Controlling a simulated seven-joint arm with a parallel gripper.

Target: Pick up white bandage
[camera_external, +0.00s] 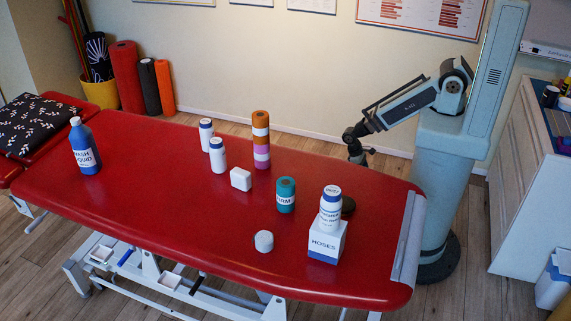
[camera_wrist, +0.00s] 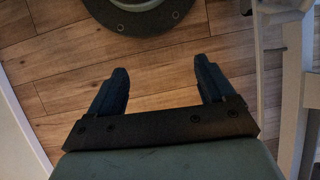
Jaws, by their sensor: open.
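A small white rounded piece (camera_external: 264,241), which looks like the white bandage, lies on the red treatment table (camera_external: 150,215) near its front edge. A white block (camera_external: 241,180) lies farther back; I cannot tell whether it is also a bandage. My gripper (camera_external: 357,152) hangs beyond the table's back edge, well apart from both. In the wrist view my gripper (camera_wrist: 160,68) is open and empty, its dark fingers spread above the wooden floor. No bandage shows in the wrist view.
A stack of coloured rolls (camera_external: 261,140), a teal roll (camera_external: 286,195) and two white bottles (camera_external: 218,155) stand on the table. A white bottle (camera_external: 330,210) stands on a blue-and-white box (camera_external: 326,243) at the right. A blue bottle (camera_external: 84,147) stands at the left.

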